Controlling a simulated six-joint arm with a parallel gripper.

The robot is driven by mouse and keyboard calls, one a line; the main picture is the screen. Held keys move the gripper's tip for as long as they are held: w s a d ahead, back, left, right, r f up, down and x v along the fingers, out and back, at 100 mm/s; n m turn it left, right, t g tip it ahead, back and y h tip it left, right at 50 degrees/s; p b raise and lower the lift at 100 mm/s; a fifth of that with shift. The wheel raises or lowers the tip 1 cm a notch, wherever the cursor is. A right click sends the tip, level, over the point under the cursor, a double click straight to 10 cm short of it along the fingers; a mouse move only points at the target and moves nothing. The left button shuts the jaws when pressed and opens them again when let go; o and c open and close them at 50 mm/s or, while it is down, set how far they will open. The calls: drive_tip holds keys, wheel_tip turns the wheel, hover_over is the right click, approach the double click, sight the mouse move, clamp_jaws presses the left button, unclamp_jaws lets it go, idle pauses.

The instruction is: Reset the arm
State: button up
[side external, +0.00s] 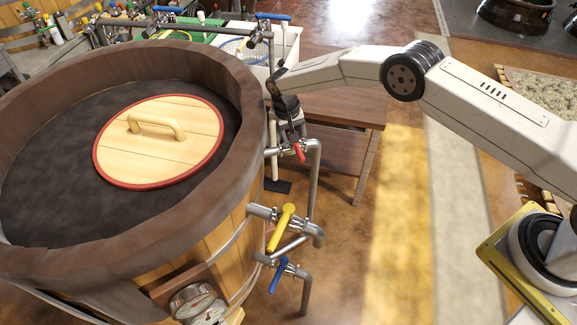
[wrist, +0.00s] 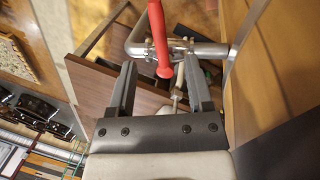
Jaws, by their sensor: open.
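My gripper (side external: 291,128) hangs from my arm just right of the big wooden vat (side external: 245,95), close above a red valve handle (side external: 299,153) on a metal pipe. In the wrist view my gripper (wrist: 160,70) is open, its two dark fingers apart. The red handle (wrist: 158,35) shows in the gap between the fingers, with no clear contact. I cannot tell how deep it sits between them. Nothing is held. A round wooden lid (side external: 170,155) with a red rim and a handle lies on the dark contents of the vat.
Below on the vat's side are a yellow valve handle (side external: 281,228), a blue valve handle (side external: 278,275) and a gauge (side external: 197,303). Pipes (side external: 315,180) run close to my gripper. A brown table (side external: 335,110) stands behind. The floor to the right is open.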

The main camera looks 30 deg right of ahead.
drive_tip(key=shift+r, duration=0.3)
drive_tip(key=s+d+r+n+t+y, duration=0.1)
drive_tip(key=s+d+r, duration=0.2)
drive_tip(key=s+r, duration=0.3)
drive_tip(key=s+d+r+n+y, duration=0.1)
drive_tip(key=s+d+r, duration=0.25)
drive_tip(key=r, duration=0.45)
drive_tip(key=s+d+r+t, duration=0.1)
drive_tip(key=s+d+r, duration=0.1)
drive_tip(key=s, duration=0.8)
drive_tip(key=s+d+r+n+t, duration=0.1)
drive_tip(key=s+d+r, duration=0.1)
drive_tip(key=s, duration=0.9)
drive_tip(key=shift+s, duration=0.2)
